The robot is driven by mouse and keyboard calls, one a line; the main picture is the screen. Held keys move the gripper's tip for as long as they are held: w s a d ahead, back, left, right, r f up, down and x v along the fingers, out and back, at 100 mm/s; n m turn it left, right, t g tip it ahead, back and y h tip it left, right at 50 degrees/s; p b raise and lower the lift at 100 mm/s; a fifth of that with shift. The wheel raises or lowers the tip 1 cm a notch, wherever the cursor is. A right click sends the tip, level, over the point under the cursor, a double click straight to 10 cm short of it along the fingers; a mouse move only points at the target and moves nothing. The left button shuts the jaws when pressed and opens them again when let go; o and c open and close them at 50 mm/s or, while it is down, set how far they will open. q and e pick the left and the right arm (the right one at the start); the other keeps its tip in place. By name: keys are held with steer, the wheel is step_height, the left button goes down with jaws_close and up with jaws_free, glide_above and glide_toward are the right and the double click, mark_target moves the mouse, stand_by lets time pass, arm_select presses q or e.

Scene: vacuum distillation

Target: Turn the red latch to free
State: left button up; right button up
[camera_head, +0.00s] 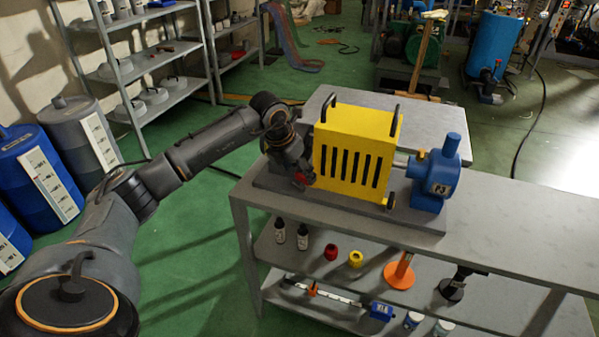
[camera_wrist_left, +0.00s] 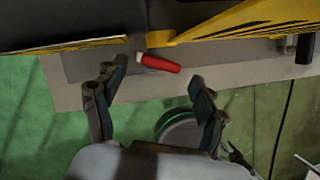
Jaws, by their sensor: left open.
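The red latch (camera_wrist_left: 158,63) shows in the left wrist view as a short red bar with a pale end, lying slightly tilted near the base of a yellow cover. It also shows as a small red spot in the head view (camera_head: 300,179), at the cover's lower left. The yellow slotted cover (camera_head: 352,160) stands on a grey base plate on the table. My left gripper (camera_wrist_left: 160,76) is open, with one finger either side of the latch in the picture; I cannot tell whether they touch it. In the head view my left gripper (camera_head: 297,168) is beside the cover's left side, its fingertips partly hidden.
A blue pump body (camera_head: 435,178) sits right of the cover. The table (camera_head: 510,205) is clear further right. Its lower shelf (camera_head: 345,262) holds bottles, red and yellow pieces and an orange stand. Blue and grey drums (camera_head: 75,125) stand at the left.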

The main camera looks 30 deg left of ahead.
arm_select(q)
steer(key=shift+x, duration=0.85)
steer(key=shift+c, duration=0.4)
steer(key=c, duration=1.1)
steer(key=shift+o, duration=0.2)
steer(key=shift+d+n+y, duration=0.15)
steer(key=shift+n+y, duration=0.3)
steer(key=shift+n, duration=0.75)
steer(key=shift+d+n+y, duration=0.1)
steer(key=shift+n+y, duration=0.35)
steer(key=shift+n, duration=0.75)
steer(key=o, duration=1.1)
steer(key=shift+o, duration=0.2)
steer(key=v, duration=1.2)
